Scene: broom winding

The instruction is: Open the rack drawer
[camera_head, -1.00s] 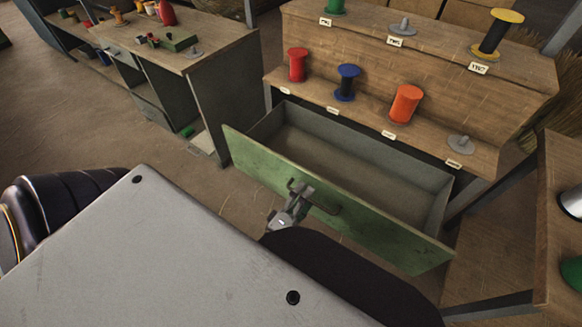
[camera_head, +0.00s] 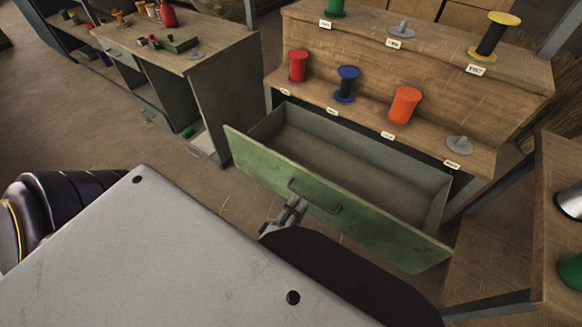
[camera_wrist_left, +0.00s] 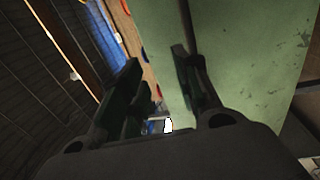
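The rack drawer (camera_head: 375,235) is pulled well out of the wooden rack and its grey inside (camera_head: 350,165) shows empty. Its green front carries a metal handle (camera_head: 315,197). My left gripper (camera_head: 295,207) is just in front of the drawer front, beside and below the handle, apart from it. In the left wrist view its two fingers (camera_wrist_left: 158,75) stand apart with nothing held between them, and the green drawer front (camera_wrist_left: 240,50) fills the right side. My right gripper is not in view.
The rack (camera_head: 420,60) holds red, blue, orange, green and yellow-black spools on its steps. A workbench (camera_head: 225,50) with small items stands at the left. Another wooden table (camera_head: 560,220) with spools is at the right edge. Floor is clear left of the drawer.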

